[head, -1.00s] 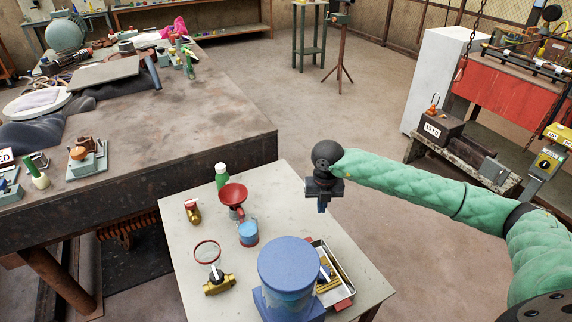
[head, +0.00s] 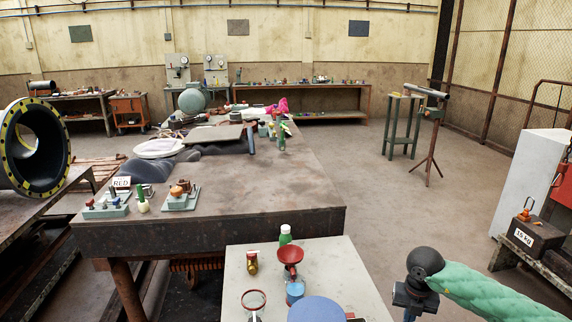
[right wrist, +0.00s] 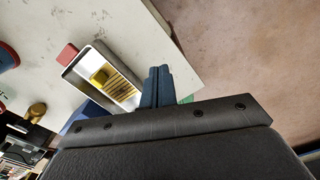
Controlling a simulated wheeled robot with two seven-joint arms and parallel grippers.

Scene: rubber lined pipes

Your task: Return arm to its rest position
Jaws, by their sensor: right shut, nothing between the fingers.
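My right arm, in a quilted green sleeve (head: 495,297), comes in from the lower right in the head view. Its gripper (head: 408,312) hangs downward just off the right edge of the small pale table (head: 345,262), partly cut off by the frame's bottom. In the right wrist view the two dark blue fingers (right wrist: 157,87) are pressed together with nothing between them. They lie over the table's edge, with the floor beyond. My left gripper is not in view.
The small table holds a red funnel (head: 290,255), a green bottle (head: 285,236), brass fittings and a blue cylinder (head: 318,310). A metal tray (right wrist: 100,75) with brass pieces lies close to the fingers. A large workbench (head: 250,180) stands behind.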

